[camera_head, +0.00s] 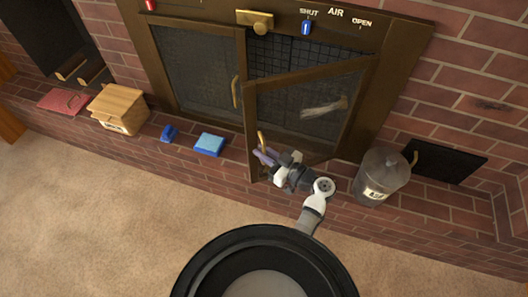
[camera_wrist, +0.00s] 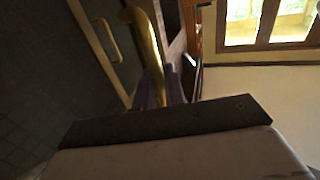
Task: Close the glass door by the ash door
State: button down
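The glass door by the ash door (camera_head: 300,110) is the right one of the fireplace's pair. It stands swung outward, its free edge on the left, its right side at the frame. Its brass handle (camera_head: 262,140) is on that free edge and also shows in the wrist view (camera_wrist: 150,45). My gripper (camera_head: 262,155) is at the handle's lower end. In the wrist view its purple fingers (camera_wrist: 160,92) lie close on either side of the handle; whether they clamp it is hidden. The black ash door (camera_head: 445,161) is in the brick wall at the right.
The left glass door (camera_head: 198,72) lies flat in its frame. A lidded metal canister (camera_head: 381,177) stands on the brick ledge right of my arm. A blue box (camera_head: 209,144), a small blue object (camera_head: 169,133) and a wooden box (camera_head: 118,108) sit left. The carpet (camera_head: 110,215) is clear.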

jog(key=shift+w, duration=0.1)
jog(key=shift+w+a, duration=0.2)
jog(key=w+a+m+t+h+b, duration=0.2)
jog(key=w+m+t+h+b, duration=0.3)
jog(key=w, duration=1.7)
jog(key=m+t+h, duration=0.1)
jog(key=m+h, duration=0.1)
jog(key=h, duration=0.2)
jog(key=shift+a+r+m+t+h, duration=0.15)
jog(key=shift+m+t+h, duration=0.15)
jog(key=shift+h, duration=0.1)
jog(key=shift+w, duration=0.15)
jog(key=c, duration=1.6)
grip_release()
jog(key=shift+f, duration=0.2)
